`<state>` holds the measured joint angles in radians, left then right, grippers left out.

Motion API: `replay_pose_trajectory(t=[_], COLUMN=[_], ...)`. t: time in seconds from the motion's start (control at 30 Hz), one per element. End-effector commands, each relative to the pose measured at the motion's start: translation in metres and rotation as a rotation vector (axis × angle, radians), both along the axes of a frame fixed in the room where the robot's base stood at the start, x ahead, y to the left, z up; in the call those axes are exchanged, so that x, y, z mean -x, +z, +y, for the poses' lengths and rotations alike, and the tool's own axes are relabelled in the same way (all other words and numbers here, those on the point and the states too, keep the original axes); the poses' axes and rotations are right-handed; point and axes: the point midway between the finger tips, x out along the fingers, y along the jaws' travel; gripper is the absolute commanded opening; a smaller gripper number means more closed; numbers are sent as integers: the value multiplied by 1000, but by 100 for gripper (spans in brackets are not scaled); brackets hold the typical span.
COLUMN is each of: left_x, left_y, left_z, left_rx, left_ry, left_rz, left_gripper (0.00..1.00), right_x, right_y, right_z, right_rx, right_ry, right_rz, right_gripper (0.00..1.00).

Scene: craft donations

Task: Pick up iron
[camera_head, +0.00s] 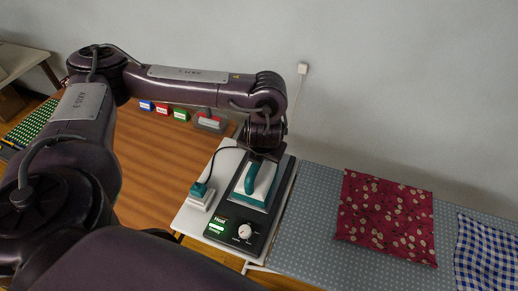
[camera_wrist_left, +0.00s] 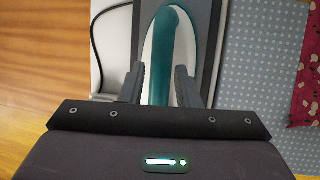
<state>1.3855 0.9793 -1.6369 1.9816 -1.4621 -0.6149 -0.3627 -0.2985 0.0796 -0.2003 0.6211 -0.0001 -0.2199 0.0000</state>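The iron (camera_head: 262,190) has a white body and a teal handle. It rests on a dark station (camera_head: 224,236) with a dial and a lit green display. My left gripper (camera_head: 264,158) is above the iron's far end, pointing down. In the left wrist view its two fingers (camera_wrist_left: 163,78) stand apart, one on each side of the teal handle (camera_wrist_left: 166,50). Narrow gaps show between the fingers and the handle, so the gripper is open. I cannot tell how deep the fingers reach. My right gripper is not in view.
A black cord runs from near the iron to a small teal-and-white block (camera_head: 200,196). A dotted grey board (camera_head: 310,228) at right bears a red floral cloth (camera_head: 386,217) and a blue checked cloth (camera_head: 487,256). Small coloured boxes (camera_head: 163,109) stand on the brown table (camera_head: 165,165).

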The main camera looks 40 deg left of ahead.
Motion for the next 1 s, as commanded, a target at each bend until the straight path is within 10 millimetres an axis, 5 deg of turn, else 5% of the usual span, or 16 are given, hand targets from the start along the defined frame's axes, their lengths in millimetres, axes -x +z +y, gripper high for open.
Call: replay_pose_trajectory(t=[0.23,0.5,0.77,1.0], left_x=[-4,-14,-15,-15], left_y=[-30,-56,-59,-59], left_z=[5,14,14,14], left_rx=[1,0,1,1], left_ry=[2,2,1,1], left_rz=[2,0,-4,-4], left_gripper=[30,30,30,0], right_x=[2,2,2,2], right_y=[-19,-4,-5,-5], right_z=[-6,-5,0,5], right_rx=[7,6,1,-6], right_ry=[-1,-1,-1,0], right_rz=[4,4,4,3], right_gripper=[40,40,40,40])
